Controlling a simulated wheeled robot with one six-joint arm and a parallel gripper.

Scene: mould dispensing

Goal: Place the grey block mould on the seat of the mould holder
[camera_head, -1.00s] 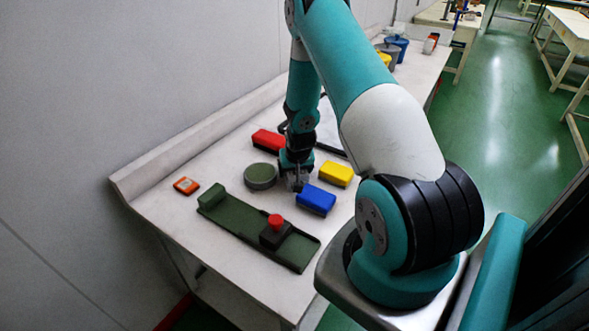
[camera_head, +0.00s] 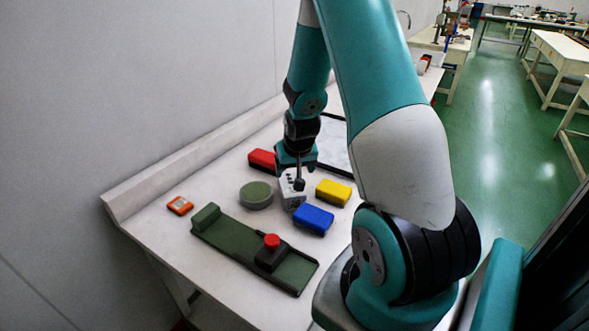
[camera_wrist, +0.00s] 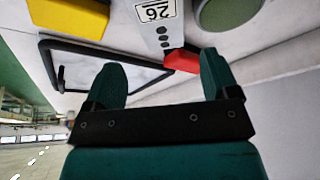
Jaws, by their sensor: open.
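The grey block mould (camera_head: 289,193) stands on the table between the round green disc and the blue block. In the wrist view the mould (camera_wrist: 155,22) shows a "26" label and a row of dark holes, just beyond my fingertips. My gripper (camera_head: 297,163) is close to the mould's upper part and partly covers it. In the wrist view the two fingers of my gripper (camera_wrist: 160,64) are apart with nothing held between them. The mould holder (camera_head: 232,240) is a long dark green tray with a raised green end block and a dark clamp with a red knob (camera_head: 271,241).
A red block (camera_head: 262,159), a round green disc (camera_head: 256,195), a yellow block (camera_head: 333,192) and a blue block (camera_head: 313,218) crowd around the mould. A black-framed panel (camera_head: 337,140) lies behind. An orange item (camera_head: 180,205) lies at the left. Bare table surrounds the holder.

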